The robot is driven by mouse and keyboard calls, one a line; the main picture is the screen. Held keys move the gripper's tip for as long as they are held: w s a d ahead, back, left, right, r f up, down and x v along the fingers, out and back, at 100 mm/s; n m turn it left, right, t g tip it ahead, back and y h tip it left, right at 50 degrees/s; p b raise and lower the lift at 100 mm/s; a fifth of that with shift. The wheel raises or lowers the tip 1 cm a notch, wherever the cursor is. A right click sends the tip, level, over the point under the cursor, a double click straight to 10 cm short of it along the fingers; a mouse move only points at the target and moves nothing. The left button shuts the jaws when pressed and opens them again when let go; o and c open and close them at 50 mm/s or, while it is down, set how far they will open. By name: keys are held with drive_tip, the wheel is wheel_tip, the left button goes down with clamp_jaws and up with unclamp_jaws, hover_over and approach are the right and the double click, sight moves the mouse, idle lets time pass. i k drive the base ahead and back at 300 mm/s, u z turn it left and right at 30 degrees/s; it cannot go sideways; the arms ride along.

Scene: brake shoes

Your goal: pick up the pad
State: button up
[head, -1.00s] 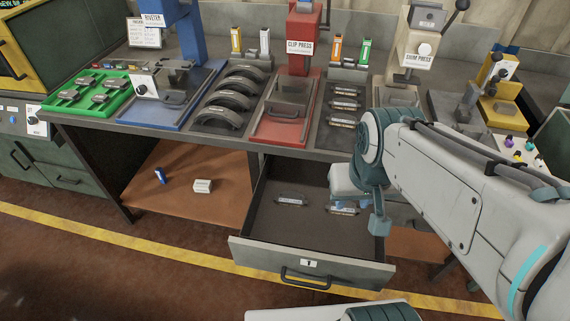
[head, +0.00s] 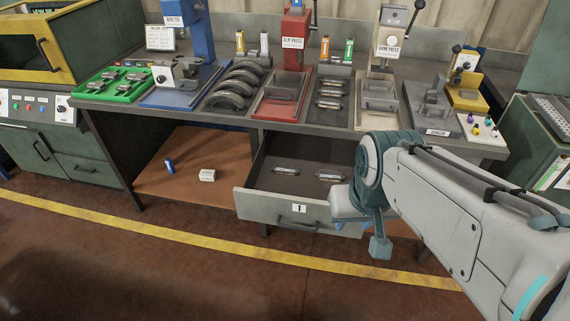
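Two grey pads lie apart in the open drawer under the bench: a left pad (head: 286,170) and a right pad (head: 331,177). More pads lie in the green tray (head: 92,91) and in a row on the dark rack (head: 331,93). The frames do not show which one is the task's pad. The end of my arm with my gripper (head: 343,216) hangs at the drawer's front right corner, covering part of it. The fingers are too small and hidden to tell whether they are open or hold anything.
The drawer front (head: 297,209) juts from the bench. Curved brake shoes (head: 236,88) stand beside the red clip press (head: 284,97). A white box (head: 207,175) and a blue item (head: 169,166) lie on the lower shelf. The floor in front is clear.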

sight(287, 169)
drive_tip(key=k, duration=0.2)
drive_tip(key=u, duration=1.2)
drive_tip(key=i, duration=2.85)
drive_tip(key=z, duration=4.05)
